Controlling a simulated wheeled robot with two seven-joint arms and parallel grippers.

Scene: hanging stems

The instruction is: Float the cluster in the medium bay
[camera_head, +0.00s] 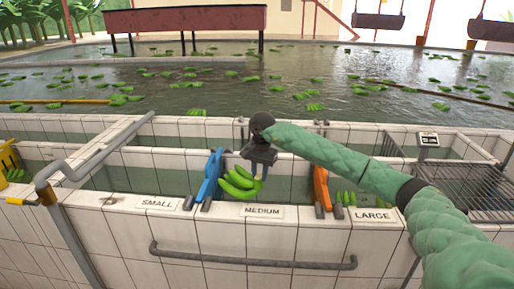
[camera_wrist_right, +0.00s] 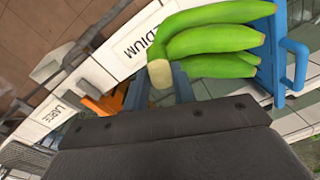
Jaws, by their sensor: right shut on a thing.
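A green banana cluster (camera_head: 238,184) hangs over the front edge of the medium bay, above the MEDIUM label (camera_head: 262,211). My right gripper (camera_head: 259,172) is shut on the cluster at its stem end. In the right wrist view the cluster (camera_wrist_right: 215,42) extends up and right from my right gripper (camera_wrist_right: 160,82), its cut pale crown between the fingers. The medium bay (camera_head: 284,186) lies between a blue divider (camera_head: 210,176) and an orange divider (camera_head: 321,187); the cluster hides part of its water. My left gripper is not in view.
The SMALL bay (camera_head: 130,181) is to the left and the LARGE label (camera_head: 373,216) to the right, with green bananas (camera_head: 346,198) near it. A grey rail (camera_head: 250,262) runs along the front wall. A wire rack (camera_head: 465,180) and a small scale display (camera_head: 428,140) stand at right.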

